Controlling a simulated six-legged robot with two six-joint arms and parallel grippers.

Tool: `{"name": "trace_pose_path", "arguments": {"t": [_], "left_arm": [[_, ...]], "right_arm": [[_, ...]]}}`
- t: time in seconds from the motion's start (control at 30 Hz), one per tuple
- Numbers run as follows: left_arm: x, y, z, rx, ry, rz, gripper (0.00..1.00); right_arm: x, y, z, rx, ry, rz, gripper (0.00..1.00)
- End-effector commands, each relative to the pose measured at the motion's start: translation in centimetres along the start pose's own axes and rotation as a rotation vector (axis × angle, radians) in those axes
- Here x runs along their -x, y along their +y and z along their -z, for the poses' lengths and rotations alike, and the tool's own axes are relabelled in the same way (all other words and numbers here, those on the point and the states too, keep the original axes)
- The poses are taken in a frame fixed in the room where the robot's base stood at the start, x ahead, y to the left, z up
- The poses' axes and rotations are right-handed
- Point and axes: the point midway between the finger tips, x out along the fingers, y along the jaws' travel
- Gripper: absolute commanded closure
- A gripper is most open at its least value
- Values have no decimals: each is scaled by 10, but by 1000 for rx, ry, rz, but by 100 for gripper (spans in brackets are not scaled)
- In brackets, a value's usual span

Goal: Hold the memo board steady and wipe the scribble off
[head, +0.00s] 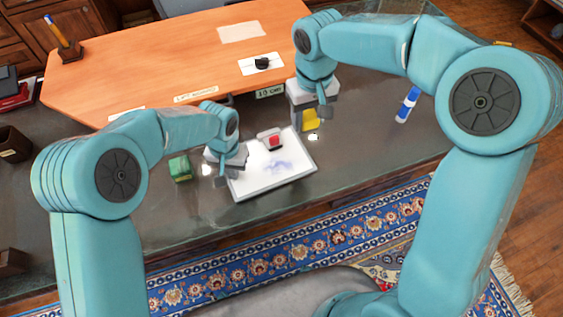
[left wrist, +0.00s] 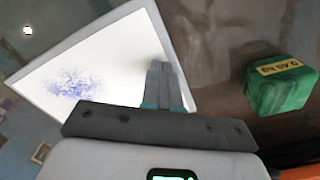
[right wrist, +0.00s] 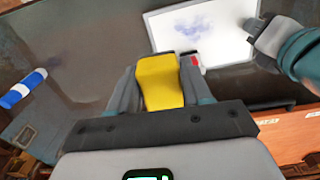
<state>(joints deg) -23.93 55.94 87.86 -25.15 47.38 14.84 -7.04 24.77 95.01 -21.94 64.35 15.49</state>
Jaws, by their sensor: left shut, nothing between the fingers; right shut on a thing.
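The white memo board (head: 262,185) with a grey frame lies on the dark desk, a blue-violet scribble (head: 280,167) on its face. The scribble also shows in the left wrist view (left wrist: 78,85) and the right wrist view (right wrist: 195,26). A red and white piece (head: 271,139) sits at the board's far edge. My left gripper (head: 222,180) is shut and empty at the board's left edge; I cannot tell whether it touches. My right gripper (head: 318,112) is shut on a yellow block (right wrist: 160,84), beyond the board's far right corner and apart from the scribble.
A green block (head: 180,168) with a yellow label stands left of the board. A blue and white cylinder (head: 407,105) is at the right. An orange wooden surface (head: 160,75) lies behind, with a black item (head: 263,63) on it.

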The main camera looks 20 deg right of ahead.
Motion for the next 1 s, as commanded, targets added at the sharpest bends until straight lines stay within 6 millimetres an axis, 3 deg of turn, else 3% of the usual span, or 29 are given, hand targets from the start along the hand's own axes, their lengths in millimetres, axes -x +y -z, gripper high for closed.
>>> {"name": "trace_pose_path", "arguments": {"t": [0.77,1.0], "left_arm": [[-6,0,-4,-1,-14,-1,100],[-6,0,-4,-1,-14,-1,100]], "right_arm": [[-6,-47,-4,2,-1,0,76],[-8,-70,-5,3,0,0,76]]}}
